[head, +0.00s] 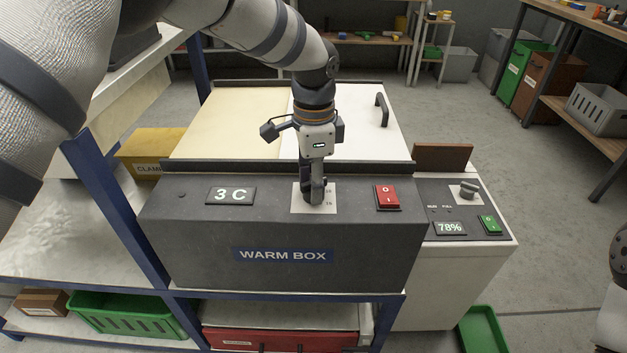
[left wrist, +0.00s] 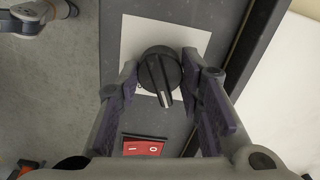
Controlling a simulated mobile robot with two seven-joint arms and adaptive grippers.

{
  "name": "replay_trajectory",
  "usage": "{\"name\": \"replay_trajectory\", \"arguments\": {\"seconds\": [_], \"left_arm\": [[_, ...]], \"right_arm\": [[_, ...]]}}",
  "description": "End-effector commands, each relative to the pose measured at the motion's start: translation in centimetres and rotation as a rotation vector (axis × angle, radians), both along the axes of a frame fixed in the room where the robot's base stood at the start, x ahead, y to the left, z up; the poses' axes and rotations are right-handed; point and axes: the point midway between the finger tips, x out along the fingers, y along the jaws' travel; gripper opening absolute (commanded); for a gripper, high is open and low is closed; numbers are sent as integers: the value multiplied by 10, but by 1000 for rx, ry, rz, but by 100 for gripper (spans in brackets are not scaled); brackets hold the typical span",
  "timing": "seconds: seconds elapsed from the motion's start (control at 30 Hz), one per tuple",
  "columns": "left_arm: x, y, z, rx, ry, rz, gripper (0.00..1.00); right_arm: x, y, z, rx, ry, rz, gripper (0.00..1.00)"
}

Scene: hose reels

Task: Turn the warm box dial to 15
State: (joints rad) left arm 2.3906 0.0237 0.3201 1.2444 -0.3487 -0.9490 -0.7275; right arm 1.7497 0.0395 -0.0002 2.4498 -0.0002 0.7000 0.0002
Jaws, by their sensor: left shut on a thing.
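The warm box (head: 280,245) is a dark grey unit with a "WARM BOX" label on its front. Its display (head: 231,195) reads "3 C". The dial is a black round knob with a pale pointer line on a white plate; it shows in the left wrist view (left wrist: 159,72). My left gripper (head: 314,197) reaches down onto the dial and hides most of it in the head view. In the left wrist view its two fingers (left wrist: 160,82) are on either side of the knob, shut on it. My right gripper is not in view.
A red rocker switch (head: 387,196) sits right of the dial on the same panel. A white unit (head: 452,270) reading "78%" with its own knob (head: 468,189) and green switch (head: 490,224) stands to the right. The box's lid has a black handle (head: 381,109).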

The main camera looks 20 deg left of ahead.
Motion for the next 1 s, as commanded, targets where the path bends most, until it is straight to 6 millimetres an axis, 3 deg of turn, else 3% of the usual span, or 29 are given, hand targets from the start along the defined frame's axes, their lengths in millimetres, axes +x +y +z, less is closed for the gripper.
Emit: {"name": "replay_trajectory", "arguments": {"seconds": [0.6, 1.0], "left_arm": [[-1, 0, -2, -2, 3, -578, 6], [-1, 0, -2, -2, 3, -869, 6]], "right_arm": [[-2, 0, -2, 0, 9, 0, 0], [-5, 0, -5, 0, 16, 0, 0]]}}
